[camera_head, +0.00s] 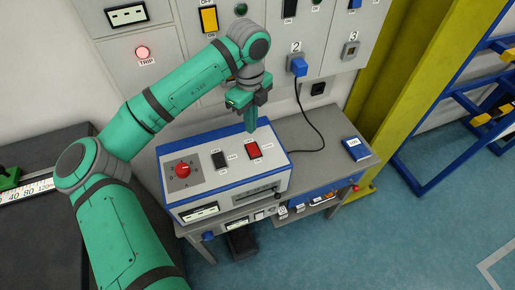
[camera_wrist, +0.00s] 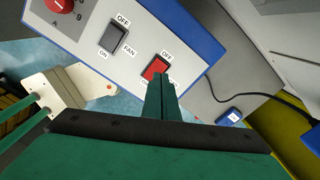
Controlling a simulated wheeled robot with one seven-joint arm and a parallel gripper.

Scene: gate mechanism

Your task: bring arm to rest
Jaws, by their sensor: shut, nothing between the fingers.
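My gripper (camera_head: 250,127) is at the end of my green arm, pointing down over the back part of the control box (camera_head: 222,205). Its fingers are together with nothing between them. In the wrist view the shut fingers (camera_wrist: 161,92) reach toward the red rocker switch (camera_wrist: 155,68), and they hide its lower part. I cannot tell whether they touch it. In the head view the red switch (camera_head: 253,149) is just below the fingertips. A black fan switch (camera_head: 219,160) and a red knob (camera_head: 183,171) sit to its left on the box top.
The box stands on a grey bench (camera_head: 311,160). A blue plug (camera_head: 298,66) with a black cable is in the wall panel behind. A blue block (camera_head: 356,148) lies at the bench's right. A yellow post (camera_head: 408,80) and blue rack (camera_head: 425,150) stand further right.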

